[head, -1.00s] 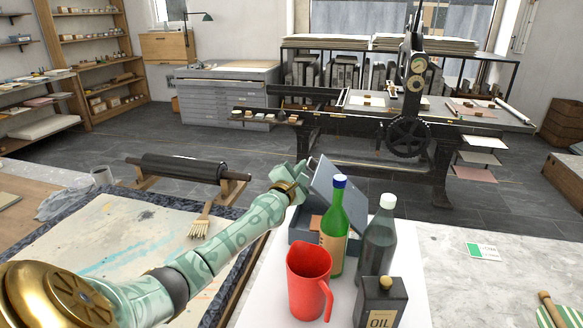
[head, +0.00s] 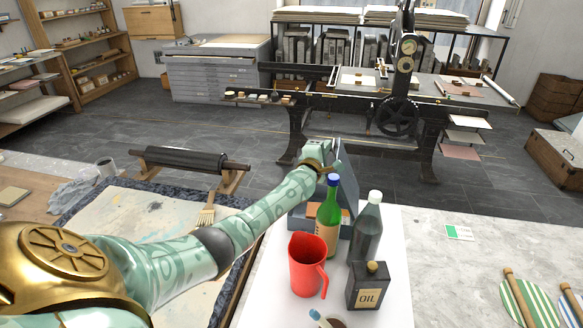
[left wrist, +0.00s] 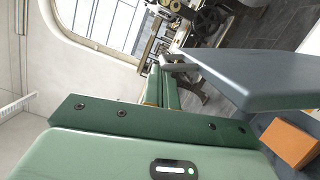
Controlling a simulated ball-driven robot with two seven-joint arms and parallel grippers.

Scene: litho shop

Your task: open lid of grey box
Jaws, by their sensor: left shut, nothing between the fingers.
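The grey box (head: 300,224) stands on the white surface, partly hidden behind the green bottle (head: 328,213). Its lid (head: 347,178) is raised and stands steeply up from the box. My left gripper (head: 324,157) is shut and empty, at the upper left side of the lid. In the left wrist view the shut fingers (left wrist: 163,88) lie close beside the edge of the grey lid (left wrist: 262,78); whether they touch it I cannot tell. An orange block (left wrist: 290,142) shows inside the open box. My right gripper is not in view.
In front of the box stand a red jug (head: 306,265), a dark bottle (head: 366,230) and a black oil can (head: 367,286), close together. A roller on a wooden stand (head: 185,160) is at the left. The grey worktop (head: 450,270) at right is mostly clear.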

